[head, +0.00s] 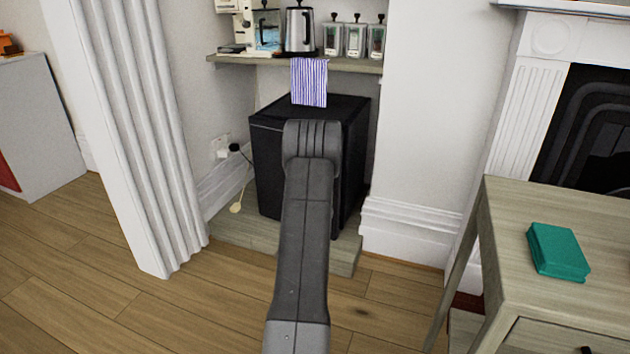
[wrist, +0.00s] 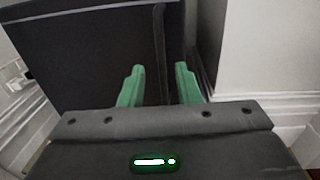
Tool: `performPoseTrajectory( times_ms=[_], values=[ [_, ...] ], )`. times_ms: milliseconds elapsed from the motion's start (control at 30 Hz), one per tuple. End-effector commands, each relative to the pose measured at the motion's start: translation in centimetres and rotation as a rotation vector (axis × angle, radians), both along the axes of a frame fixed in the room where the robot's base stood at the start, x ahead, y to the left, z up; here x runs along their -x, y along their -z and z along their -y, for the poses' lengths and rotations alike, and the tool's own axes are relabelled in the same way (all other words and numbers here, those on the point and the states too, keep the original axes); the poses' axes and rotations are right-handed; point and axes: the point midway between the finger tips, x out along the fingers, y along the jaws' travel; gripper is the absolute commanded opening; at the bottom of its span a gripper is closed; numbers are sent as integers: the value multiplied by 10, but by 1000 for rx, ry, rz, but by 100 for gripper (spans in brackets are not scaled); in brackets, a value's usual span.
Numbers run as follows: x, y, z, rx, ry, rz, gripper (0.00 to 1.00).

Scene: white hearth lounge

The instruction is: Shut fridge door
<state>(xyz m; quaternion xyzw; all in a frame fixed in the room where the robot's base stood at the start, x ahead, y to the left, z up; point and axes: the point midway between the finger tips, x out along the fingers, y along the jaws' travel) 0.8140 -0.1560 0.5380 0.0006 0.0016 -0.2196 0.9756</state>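The fridge (head: 268,165) is a small black box in the alcove under a shelf. Its dark front also fills the upper left of the wrist view (wrist: 85,60), where a vertical edge runs down between my fingers. I cannot tell if the door is fully shut or slightly ajar; my arm covers part of the front in the head view. My gripper (wrist: 158,72) has two green fingers spread apart with nothing visibly held, close in front of the fridge. In the head view the fingers are hidden behind my arm.
A shelf (head: 228,61) above the fridge holds a kettle (head: 299,30), several jars and a hanging striped cloth (head: 309,82). A white fluted pillar (head: 130,130) stands left. A wooden table (head: 510,220) with a teal box (head: 556,250) stands right. Open floor (head: 90,270) lies left.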

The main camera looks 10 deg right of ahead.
Motion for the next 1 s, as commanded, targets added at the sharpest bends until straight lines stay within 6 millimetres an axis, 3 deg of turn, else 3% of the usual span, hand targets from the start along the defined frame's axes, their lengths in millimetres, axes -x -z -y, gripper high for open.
performPoseTrajectory(
  times_ms=[300, 667, 833, 1000],
  values=[
    [36, 0, -17, 0, -1, -1, 30],
    [41, 0, -19, 0, -1, 0, 30],
    [43, -7, -15, -2, 23, -20, 0],
    [57, -31, 5, -15, 140, -141, 0]
  ],
)
